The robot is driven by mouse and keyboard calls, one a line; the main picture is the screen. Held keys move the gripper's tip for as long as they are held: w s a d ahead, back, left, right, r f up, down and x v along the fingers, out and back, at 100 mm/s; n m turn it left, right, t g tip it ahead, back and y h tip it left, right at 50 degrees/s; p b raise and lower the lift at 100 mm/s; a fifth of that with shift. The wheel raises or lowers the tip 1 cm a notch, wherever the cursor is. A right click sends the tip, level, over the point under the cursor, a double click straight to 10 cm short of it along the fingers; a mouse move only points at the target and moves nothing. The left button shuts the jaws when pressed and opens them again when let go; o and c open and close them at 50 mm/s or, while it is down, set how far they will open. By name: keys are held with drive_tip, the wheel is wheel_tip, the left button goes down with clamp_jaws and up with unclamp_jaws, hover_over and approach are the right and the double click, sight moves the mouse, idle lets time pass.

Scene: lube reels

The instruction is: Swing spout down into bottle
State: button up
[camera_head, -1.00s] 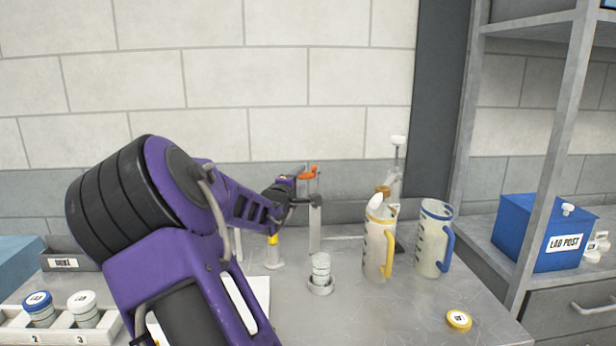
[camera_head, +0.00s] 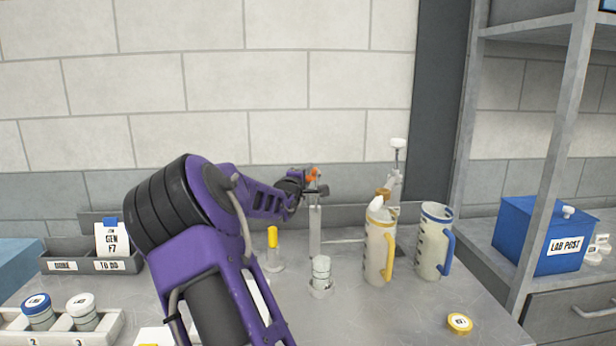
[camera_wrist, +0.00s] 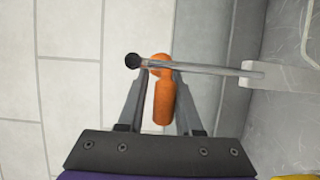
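A small clear bottle with a grey-white top (camera_head: 321,268) stands upright in a low round holder on the bench. Behind it a grey metal post (camera_head: 315,235) rises, with an orange handle (camera_head: 312,175) at its top. In the wrist view the orange handle (camera_wrist: 163,103) lies between my gripper's fingers (camera_wrist: 161,82). A thin metal rod with a black ball end (camera_wrist: 195,68) crosses beyond the fingertips. My gripper (camera_head: 308,189) is at the post top, well above the bottle. Its fingers look apart, with a gap beside the handle; contact is unclear.
A yellow-handled jug (camera_head: 379,255) and a blue-handled jug (camera_head: 432,245) stand right of the bottle. A yellow cap (camera_head: 459,322) lies at front right. A yellow-topped stand (camera_head: 272,240) is left of the post. A white rack (camera_head: 60,328) with jars is at left.

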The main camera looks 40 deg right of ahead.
drive_tip(key=shift+f, duration=0.3)
clamp_jaws()
